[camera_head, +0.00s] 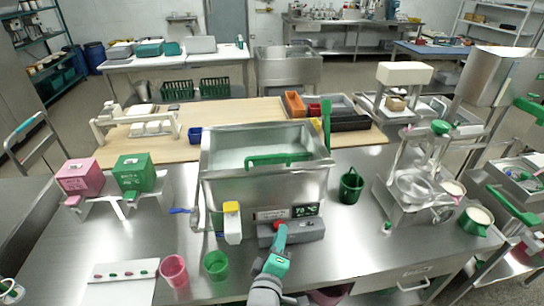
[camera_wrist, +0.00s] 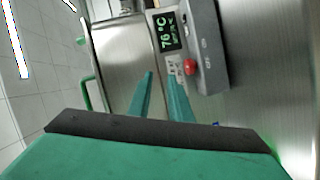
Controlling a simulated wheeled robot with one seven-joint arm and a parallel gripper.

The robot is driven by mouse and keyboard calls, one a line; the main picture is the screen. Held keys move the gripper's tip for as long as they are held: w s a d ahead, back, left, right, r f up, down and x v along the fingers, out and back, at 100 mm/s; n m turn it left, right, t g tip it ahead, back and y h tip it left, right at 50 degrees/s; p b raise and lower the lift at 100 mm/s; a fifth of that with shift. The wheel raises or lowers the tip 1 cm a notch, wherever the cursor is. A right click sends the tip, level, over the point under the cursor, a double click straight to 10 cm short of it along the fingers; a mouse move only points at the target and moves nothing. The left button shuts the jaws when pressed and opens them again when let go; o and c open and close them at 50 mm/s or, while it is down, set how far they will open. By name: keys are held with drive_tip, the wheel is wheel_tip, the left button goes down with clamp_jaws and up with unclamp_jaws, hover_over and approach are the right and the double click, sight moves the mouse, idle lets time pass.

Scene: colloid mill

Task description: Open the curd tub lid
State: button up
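The curd tub (camera_head: 222,182) is a square steel tub in the middle of the steel bench in the head view. A pale panel that looks like its lid (camera_head: 240,152) lies within the rim, with a green bar handle (camera_head: 278,159) along the near side. I cannot tell for sure whether the lid is fully seated. My gripper (camera_head: 281,230) is in front of the tub, over its grey control box, apart from the handle. In the wrist view its two teal fingers (camera_wrist: 161,76) stand a little apart, with nothing between them. The green handle (camera_wrist: 86,92) shows at left there.
The control box (camera_head: 302,230) has a display and a red button (camera_wrist: 190,67). A yellow-topped white spout (camera_head: 232,222) is left of it. Pink (camera_head: 173,270) and green (camera_head: 216,265) cups stand front left. A dark green bucket (camera_head: 351,186) and a steel mill (camera_head: 415,190) stand right.

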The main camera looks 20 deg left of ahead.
drive_tip(key=w+a+r+n, duration=0.2)
drive_tip(key=w+a+r, duration=0.15)
drive_tip(key=r, duration=0.45)
drive_tip(key=n, duration=0.2)
approach(270, 156)
drive_tip(key=w+a+f, duration=0.1)
drive_tip(key=w, duration=0.2)
drive_tip(key=shift+h, duration=0.4)
drive_tip(key=w, duration=0.3)
drive_tip(key=w+f, duration=0.1)
drive_tip(key=w, duration=0.3)
drive_tip(key=w+f, duration=0.1)
drive_tip(key=w, duration=0.2)
drive_tip(key=shift+w+a+f, duration=0.1)
drive_tip(key=shift+w+a, duration=0.15)
drive_tip(key=shift+w, duration=0.1)
clamp_jaws()
